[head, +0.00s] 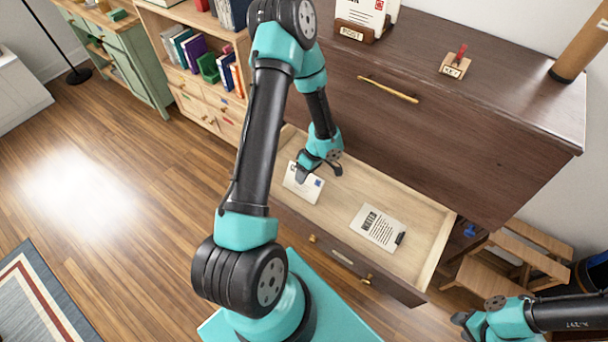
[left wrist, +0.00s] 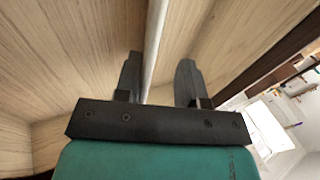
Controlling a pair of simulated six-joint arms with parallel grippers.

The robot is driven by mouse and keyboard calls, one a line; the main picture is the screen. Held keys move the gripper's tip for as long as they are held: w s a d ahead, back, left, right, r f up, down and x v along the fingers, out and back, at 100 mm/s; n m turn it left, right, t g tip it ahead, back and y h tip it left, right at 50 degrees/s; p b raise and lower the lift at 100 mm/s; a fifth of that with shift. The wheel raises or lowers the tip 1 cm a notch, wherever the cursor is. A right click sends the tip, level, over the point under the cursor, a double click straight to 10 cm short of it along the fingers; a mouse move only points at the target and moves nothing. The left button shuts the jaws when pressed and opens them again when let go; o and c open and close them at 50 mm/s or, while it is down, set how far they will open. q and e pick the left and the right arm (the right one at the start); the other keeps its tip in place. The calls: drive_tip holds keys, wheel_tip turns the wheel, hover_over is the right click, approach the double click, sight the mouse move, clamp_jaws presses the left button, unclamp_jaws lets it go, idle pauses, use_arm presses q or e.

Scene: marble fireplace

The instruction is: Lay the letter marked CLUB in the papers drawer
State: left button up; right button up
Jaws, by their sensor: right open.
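The pulled-out drawer (head: 375,184) has a pale wooden inside. A white letter (head: 298,186) with a small blue mark is at its left end; its wording is too small to read. My left gripper (head: 319,171) is low over the drawer beside the letter, fingers spread. In the left wrist view, the letter shows edge-on as a thin pale strip (left wrist: 155,45) between the spread fingers (left wrist: 160,82), close to the left finger and apart from the right one. My right gripper (head: 464,325) is open at the lower right, away from the drawer.
A clipboard sheet (head: 378,228) lies in the drawer's right half. On the cabinet top (head: 490,60) stand a letter rack (head: 355,32) and a small stand with a red piece (head: 455,65). Wooden steps (head: 515,255) stand right of the drawer.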

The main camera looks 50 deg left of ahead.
use_arm(q)
drive_tip(key=v, duration=0.7)
drive_tip(key=shift+r, duration=0.25)
drive_tip(key=shift+d, duration=0.15)
idle(1.0)
drive_tip(key=s+d+f+m+t+h, duration=0.1)
drive_tip(key=d+f+m, duration=0.1)
drive_tip(key=d+m, duration=0.3)
drive_tip(key=s+d+f+m+t+h, duration=0.2)
drive_tip(key=d+f+m, duration=0.1)
drive_tip(key=d+m, duration=0.2)
drive_tip(key=s+d+f+m+t+h, duration=0.1)
drive_tip(key=d+f+m+t, duration=0.1)
drive_tip(key=d+m, duration=0.3)
drive_tip(key=shift+s+d+f+h, duration=0.15)
drive_tip(key=shift+s+d, duration=0.05)
drive_tip(key=shift+d, duration=0.7)
drive_tip(key=shift+s+d+f+h, duration=0.1)
drive_tip(key=shift+s+d+h, duration=0.1)
drive_tip(key=shift+d, duration=0.75)
drive_tip(key=m, duration=0.1)
drive_tip(key=s+d+m+t, duration=0.1)
drive_tip(key=m, duration=0.1)
drive_tip(key=shift+f, duration=0.15)
